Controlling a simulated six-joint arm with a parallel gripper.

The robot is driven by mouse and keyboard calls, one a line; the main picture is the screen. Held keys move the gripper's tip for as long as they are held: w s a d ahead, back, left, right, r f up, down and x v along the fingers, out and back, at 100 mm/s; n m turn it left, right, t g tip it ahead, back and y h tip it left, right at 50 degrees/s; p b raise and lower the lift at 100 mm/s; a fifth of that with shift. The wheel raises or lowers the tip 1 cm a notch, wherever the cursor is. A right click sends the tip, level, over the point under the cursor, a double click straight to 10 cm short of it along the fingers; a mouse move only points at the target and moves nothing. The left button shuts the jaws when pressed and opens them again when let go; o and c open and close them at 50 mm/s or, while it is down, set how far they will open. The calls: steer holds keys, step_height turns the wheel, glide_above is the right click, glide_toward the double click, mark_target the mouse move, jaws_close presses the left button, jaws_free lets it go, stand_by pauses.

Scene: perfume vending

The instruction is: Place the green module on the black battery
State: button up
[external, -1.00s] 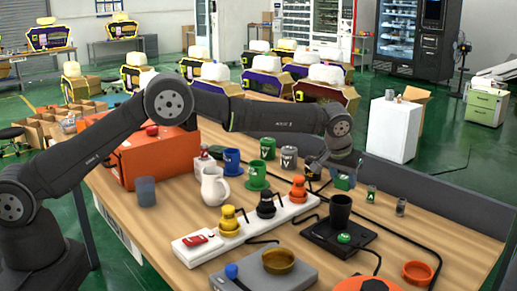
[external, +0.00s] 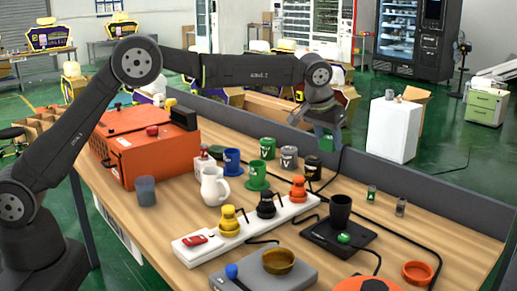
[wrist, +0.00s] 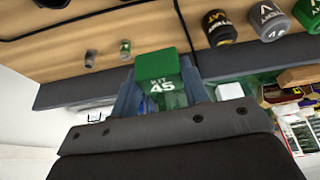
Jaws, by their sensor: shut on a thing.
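My gripper (external: 326,136) is raised above the back edge of the table in the external view. In the wrist view its blue fingers (wrist: 160,88) are shut on the green module (wrist: 158,66), a green block marked "KIT 45". The black battery (external: 312,166) is a short black can standing upright on the table, below and slightly left of my gripper. It also shows in the wrist view (wrist: 218,28), with yellow lettering, apart from the module.
A grey can (external: 289,157) and a green can (external: 267,148) stand left of the black battery. A white power strip (external: 250,229) with plugs lies in front. A low grey partition (external: 385,180) runs along the back edge. Small cans (external: 371,193) stand to the right.

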steer(key=w+a+r, duration=0.2)
steer(key=w, duration=0.3)
glide_above(315, 156)
steer(key=s, duration=0.2)
steer(key=shift+m, duration=0.3)
steer(key=f, duration=0.4)
steer(key=a+f, duration=0.1)
steer(key=f, duration=0.1)
steer(key=shift+w+f, duration=0.15)
steer(key=shift+f, duration=0.2)
steer(key=shift+w+f, duration=0.2)
steer(key=shift+f, duration=1.9)
steer(key=shift+f, duration=0.1)
steer(key=o, duration=1)
steer(key=shift+c, duration=0.2)
steer(key=shift+s+r, duration=0.15)
steer(key=shift+r, duration=0.35)
steer(key=v, duration=1.1)
steer(key=shift+a, duration=0.2)
